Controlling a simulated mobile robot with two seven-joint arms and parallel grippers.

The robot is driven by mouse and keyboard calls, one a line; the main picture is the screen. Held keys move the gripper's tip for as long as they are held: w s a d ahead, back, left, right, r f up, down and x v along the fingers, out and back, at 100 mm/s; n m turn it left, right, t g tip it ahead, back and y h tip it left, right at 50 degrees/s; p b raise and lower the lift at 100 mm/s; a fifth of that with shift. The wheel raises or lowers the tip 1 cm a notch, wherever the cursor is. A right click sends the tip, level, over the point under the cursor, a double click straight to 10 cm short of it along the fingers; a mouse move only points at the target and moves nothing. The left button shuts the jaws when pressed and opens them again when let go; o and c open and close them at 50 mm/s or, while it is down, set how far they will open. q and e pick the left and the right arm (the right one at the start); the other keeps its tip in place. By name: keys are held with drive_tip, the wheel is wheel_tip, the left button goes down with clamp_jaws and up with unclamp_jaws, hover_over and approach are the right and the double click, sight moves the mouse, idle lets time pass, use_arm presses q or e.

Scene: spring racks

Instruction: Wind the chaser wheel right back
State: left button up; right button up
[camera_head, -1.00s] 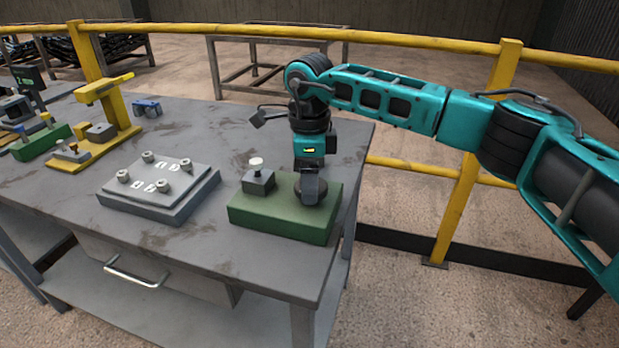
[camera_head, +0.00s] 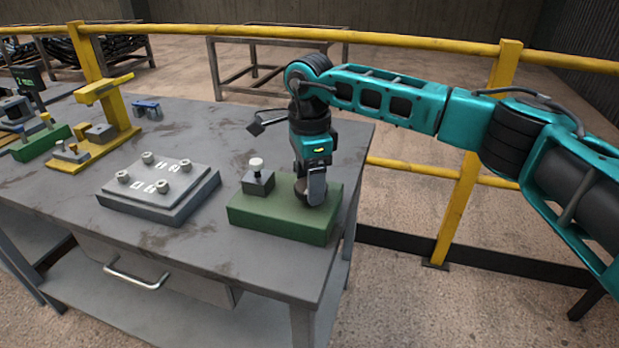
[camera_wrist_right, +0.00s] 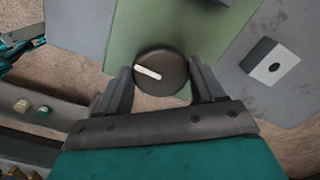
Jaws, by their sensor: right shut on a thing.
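The chaser wheel appears to be the dark round knob with a white pointer mark, seen in the right wrist view (camera_wrist_right: 160,72). It sits on the green block (camera_head: 280,222) at the table's right end. My right gripper (camera_head: 312,192) points down over the block. Its two fingers (camera_wrist_right: 160,80) stand on either side of the knob and are shut on it. In the head view the fingers hide most of the knob. A small grey block with a white-topped post (camera_head: 257,176) stands on the green block, left of the gripper. My left gripper is not in view.
A grey plate with several round posts and white markings (camera_head: 158,190) lies left of the green block. A yellow stand (camera_head: 105,115) and a small blue part (camera_head: 147,108) are further back left. A yellow rail (camera_head: 400,40) runs behind the table (camera_head: 215,128).

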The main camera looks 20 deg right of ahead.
drive_tip(key=o, duration=1)
drive_tip(key=shift+o, duration=0.2)
wheel_tip(320, 180, up, 13)
drive_tip(key=shift+p, duration=0.3)
